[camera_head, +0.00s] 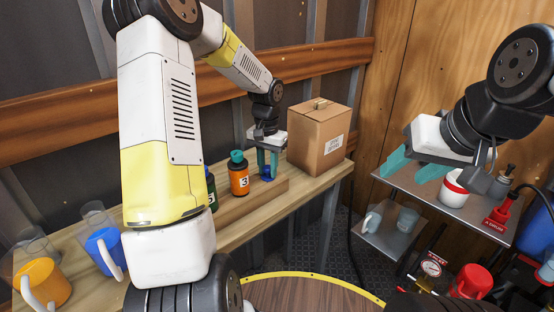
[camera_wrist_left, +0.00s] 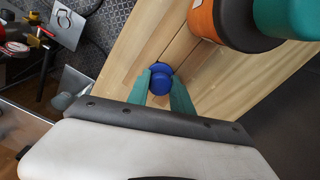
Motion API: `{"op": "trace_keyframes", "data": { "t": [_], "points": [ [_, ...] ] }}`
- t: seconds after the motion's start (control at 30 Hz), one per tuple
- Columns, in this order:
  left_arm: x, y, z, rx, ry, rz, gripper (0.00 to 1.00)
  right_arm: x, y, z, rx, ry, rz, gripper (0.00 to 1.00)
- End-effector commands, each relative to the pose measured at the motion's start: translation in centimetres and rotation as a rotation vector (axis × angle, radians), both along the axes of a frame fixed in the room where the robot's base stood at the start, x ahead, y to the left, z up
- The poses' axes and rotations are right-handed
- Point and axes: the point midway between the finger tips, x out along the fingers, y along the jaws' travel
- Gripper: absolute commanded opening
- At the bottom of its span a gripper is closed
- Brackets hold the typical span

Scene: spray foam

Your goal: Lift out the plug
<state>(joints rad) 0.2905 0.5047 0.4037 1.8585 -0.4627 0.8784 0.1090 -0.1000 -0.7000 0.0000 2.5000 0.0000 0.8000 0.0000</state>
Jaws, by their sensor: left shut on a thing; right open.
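My left gripper (camera_head: 267,163) points down over the wooden bench and is shut on a small blue plug (camera_head: 267,173). In the left wrist view the blue plug (camera_wrist_left: 160,83) shows as a round knob between the two teal fingertips, with a wider blue edge behind it. I cannot tell whether its lower end is in a hole or clear of the wood. My right gripper (camera_head: 411,166) is open and empty at the right, beside the metal shelf.
An orange bottle with a teal cap (camera_head: 238,178), marked 3, stands left of my left gripper, and a dark green bottle is partly hidden by my arm. A cardboard box (camera_head: 319,135) stands close on the right. Blue (camera_head: 104,250) and yellow (camera_head: 42,282) mugs are at the left.

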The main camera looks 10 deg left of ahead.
Motion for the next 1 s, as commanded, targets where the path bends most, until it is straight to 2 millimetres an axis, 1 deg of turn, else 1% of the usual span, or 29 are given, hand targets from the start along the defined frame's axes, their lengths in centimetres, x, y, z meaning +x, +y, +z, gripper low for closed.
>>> {"op": "trace_keyframes", "data": {
  "t": [0.17, 1.0],
  "points": [
    [0.0, 0.0, 0.8, 0.001, -0.001, 0.001, 0.0, 0.0, 0.0, 0.0, 0.0, 0.0, 0.0, 0.52],
    [0.1, 0.0, 7.5, 0.0, -0.002, 0.0, 0.0, 0.0, 0.0, 0.0, 0.0, 0.0, 0.0, 0.52]
  ]
}}
